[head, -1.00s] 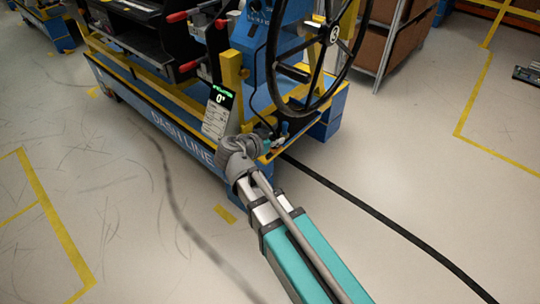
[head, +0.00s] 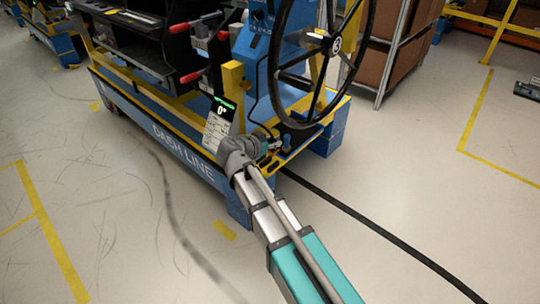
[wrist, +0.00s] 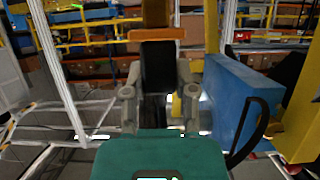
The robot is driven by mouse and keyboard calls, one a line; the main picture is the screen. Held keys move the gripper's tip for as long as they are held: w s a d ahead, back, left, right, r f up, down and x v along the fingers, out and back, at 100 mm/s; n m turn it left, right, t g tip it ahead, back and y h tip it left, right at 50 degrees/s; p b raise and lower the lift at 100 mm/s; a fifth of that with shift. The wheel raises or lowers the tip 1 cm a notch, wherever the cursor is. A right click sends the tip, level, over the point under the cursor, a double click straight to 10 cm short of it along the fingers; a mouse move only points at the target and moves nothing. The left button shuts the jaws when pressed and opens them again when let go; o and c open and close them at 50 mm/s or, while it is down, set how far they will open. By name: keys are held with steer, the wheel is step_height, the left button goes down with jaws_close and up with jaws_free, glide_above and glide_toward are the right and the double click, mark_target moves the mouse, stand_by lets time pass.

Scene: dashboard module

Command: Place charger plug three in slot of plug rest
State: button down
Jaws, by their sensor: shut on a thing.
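My gripper (wrist: 159,98) shows in the wrist view with its two grey fingers closed on a dark block, which I take to be charger plug three (wrist: 158,68). An orange-brown bar (wrist: 157,34) shows just above it; I cannot tell whether it belongs to the plug. In the head view my gripper (head: 270,146) is at the near right corner of the blue cart, below the steering wheel. The plug is too small and covered to make out there. I cannot make out the plug rest or its slot in either view.
The floor in front is open.

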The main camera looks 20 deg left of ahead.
steer(key=w+a+f+b, duration=0.2)
steer(key=w+f+b, duration=0.3)
steer(key=shift+a+f, duration=0.3)
steer(key=shift+a, duration=0.05)
steer(key=shift+f, duration=0.1)
steer(key=shift+w+a+f+b, duration=0.1)
steer(key=shift+w+f+b, duration=0.1)
steer(key=shift+f+b, duration=0.8)
steer(key=shift+w+a+f+b, duration=0.1)
steer(key=shift+w+f+b, duration=0.05)
steer(key=shift+f+b, duration=0.85)
steer(key=shift+r, duration=0.1)
steer(key=shift+f+b, duration=0.3)
steer(key=shift+b, duration=0.05)
steer(key=shift+f+b, duration=0.3)
steer(key=shift+c, duration=2.1)
jaws_free()
